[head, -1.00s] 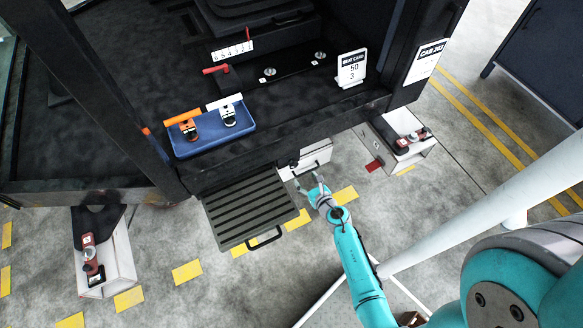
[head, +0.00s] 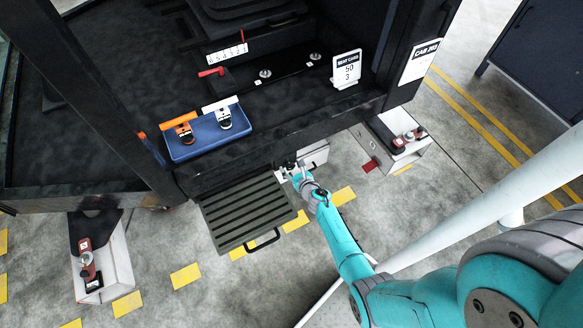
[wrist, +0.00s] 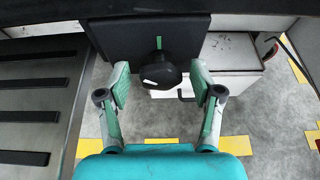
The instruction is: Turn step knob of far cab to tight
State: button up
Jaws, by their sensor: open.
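The step knob (wrist: 160,72) is black with a white mark on its lower left, and it sticks out of a dark plate (wrist: 120,40) under the cab edge. A small green mark shows on the plate just above it. My gripper (wrist: 160,88) is open, with one green-padded finger on each side of the knob and a gap visible on both sides. In the head view my gripper (head: 291,172) is at the cab's lower edge and largely hides the knob. The ridged step (head: 250,212) is folded out left of it.
A white box with a handle (wrist: 215,70) is behind and right of the knob. In the cab are a blue tray (head: 210,140) with two handled tools and a seat card (head: 347,68). A white pole (head: 470,225) crosses at right. A cab sign (head: 420,60) hangs on the post.

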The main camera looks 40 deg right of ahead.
jog(key=c, duration=1.2)
jog(key=shift+o, duration=0.2)
jog(key=m+y, duration=0.1)
jog(key=m, duration=0.1)
jog(key=m+t+y, duration=0.1)
jog(key=shift+d+m, duration=0.2)
jog(key=shift+m, duration=0.2)
jog(key=m+t+y, duration=0.1)
jog(key=m+y, duration=0.1)
jog(key=m, duration=0.1)
jog(key=shift+m+t, duration=0.3)
